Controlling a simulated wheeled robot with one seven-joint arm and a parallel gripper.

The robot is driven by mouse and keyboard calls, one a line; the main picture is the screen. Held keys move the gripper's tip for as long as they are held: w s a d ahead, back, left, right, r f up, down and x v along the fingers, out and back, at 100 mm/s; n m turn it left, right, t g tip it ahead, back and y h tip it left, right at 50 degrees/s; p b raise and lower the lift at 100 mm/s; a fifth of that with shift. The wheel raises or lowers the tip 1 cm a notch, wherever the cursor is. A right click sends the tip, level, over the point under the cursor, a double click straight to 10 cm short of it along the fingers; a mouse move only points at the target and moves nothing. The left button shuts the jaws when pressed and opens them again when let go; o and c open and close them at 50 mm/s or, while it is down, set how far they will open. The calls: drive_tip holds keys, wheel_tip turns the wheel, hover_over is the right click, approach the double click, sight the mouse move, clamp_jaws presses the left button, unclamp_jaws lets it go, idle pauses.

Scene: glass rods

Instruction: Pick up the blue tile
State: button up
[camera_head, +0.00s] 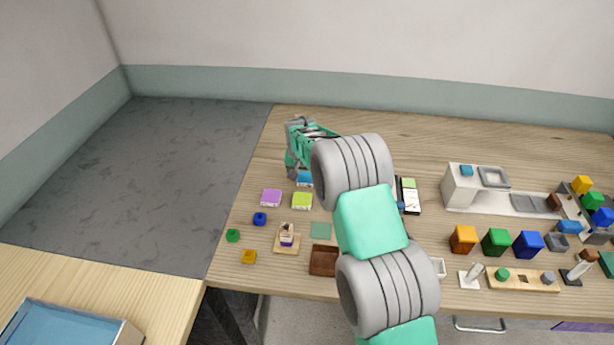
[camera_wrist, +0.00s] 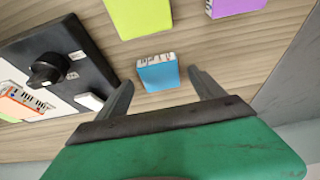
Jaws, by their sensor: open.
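The blue tile (camera_wrist: 158,73) lies on the wooden table in the wrist view, just ahead of my gripper (camera_wrist: 160,86) and between the lines of its two fingers. The fingers are spread apart with nothing between them that I can see held. In the head view the blue tile (camera_head: 304,181) shows only partly, just below my gripper (camera_head: 300,170). My arm hides the table to its right.
A lime tile (camera_head: 302,201) and a purple tile (camera_head: 271,198) lie close by. In the wrist view a black device with a knob (camera_wrist: 55,70) is left of the blue tile. Blue, green and yellow small pieces, a brown box (camera_head: 323,261) and coloured bins stand elsewhere.

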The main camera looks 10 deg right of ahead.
drive_tip(key=shift+w+d+f, duration=0.1)
drive_tip(key=shift+w+f, duration=0.15)
drive_tip(key=shift+f, duration=0.3)
drive_tip(key=shift+s, duration=0.1)
drive_tip(key=shift+c, duration=0.2)
drive_tip(key=c, duration=1.6)
drive_tip(key=shift+o, duration=0.2)
